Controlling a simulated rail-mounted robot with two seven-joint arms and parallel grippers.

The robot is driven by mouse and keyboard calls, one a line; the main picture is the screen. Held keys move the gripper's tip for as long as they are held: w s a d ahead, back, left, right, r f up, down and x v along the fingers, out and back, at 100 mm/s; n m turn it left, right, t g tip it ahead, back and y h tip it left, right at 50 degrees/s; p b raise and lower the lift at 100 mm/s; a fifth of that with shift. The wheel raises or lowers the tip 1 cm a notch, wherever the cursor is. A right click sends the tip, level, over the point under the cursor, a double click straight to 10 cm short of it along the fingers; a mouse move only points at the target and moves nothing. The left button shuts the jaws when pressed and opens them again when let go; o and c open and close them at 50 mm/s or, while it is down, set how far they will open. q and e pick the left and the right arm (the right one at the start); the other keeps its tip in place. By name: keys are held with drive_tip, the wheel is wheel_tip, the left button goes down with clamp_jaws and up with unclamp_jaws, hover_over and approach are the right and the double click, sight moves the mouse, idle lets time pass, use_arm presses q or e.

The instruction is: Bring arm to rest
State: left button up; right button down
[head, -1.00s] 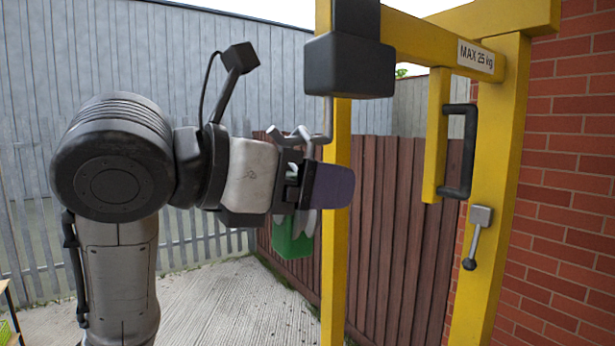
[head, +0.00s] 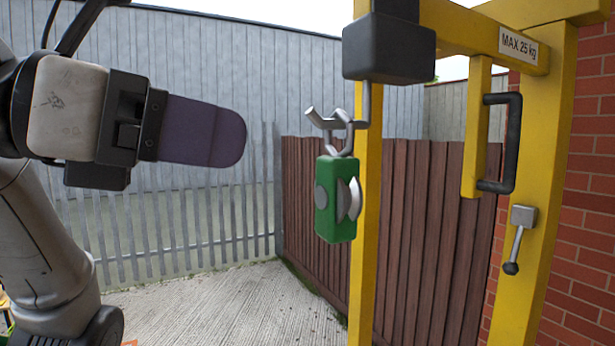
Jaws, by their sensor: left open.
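My left gripper (head: 205,132) is at the upper left in the head view, with its dark purple finger pointing right. It is open and empty, and seen side-on, so one finger hides the other. It is apart from the green block (head: 336,212), which hangs to its right. The green block has grey round parts on its sides and hangs from a metal hook (head: 340,122) under a dark grey box (head: 389,47). My right gripper is not in view.
A yellow frame (head: 364,200) marked "MAX 25 kg" stands at the right, with a black handle (head: 511,143) and a small lever (head: 518,238). A brick wall (head: 580,200) is behind it. A brown fence (head: 430,230) and concrete ground (head: 235,310) lie beyond. Space left of the block is free.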

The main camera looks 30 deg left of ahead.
use_arm(q)
drive_tip(key=s+a+r+n+t+y, duration=0.1)
drive_tip(key=a+r+n+t+y, duration=0.3)
drive_tip(key=n, duration=1)
drive_tip(key=s+d+r+n+t, duration=0.1)
drive_tip(key=s+r+n+t, duration=0.3)
drive_tip(key=n, duration=1)
drive_tip(key=w+f+n+y, duration=0.3)
drive_tip(key=w+f+n, duration=0.35)
drive_tip(key=f, duration=0.65)
drive_tip(key=w+f+n+y, duration=0.3)
drive_tip(key=w+f+n, duration=0.35)
drive_tip(key=f, duration=0.75)
wheel_tip(320, 180, down, 30)
drive_tip(key=g, duration=0.8)
drive_tip(key=s+d+f+g+h, duration=0.15)
drive_tip(key=s+f+g, duration=0.75)
drive_tip(key=s+f, duration=1.65)
wheel_tip(320, 180, up, 14)
drive_tip(key=w+p, duration=0.1)
drive_tip(key=p, duration=1.4)
drive_tip(key=shift+d+r+p, duration=0.15)
drive_tip(key=shift+d+p, duration=0.25)
drive_tip(key=shift+d, duration=0.05)
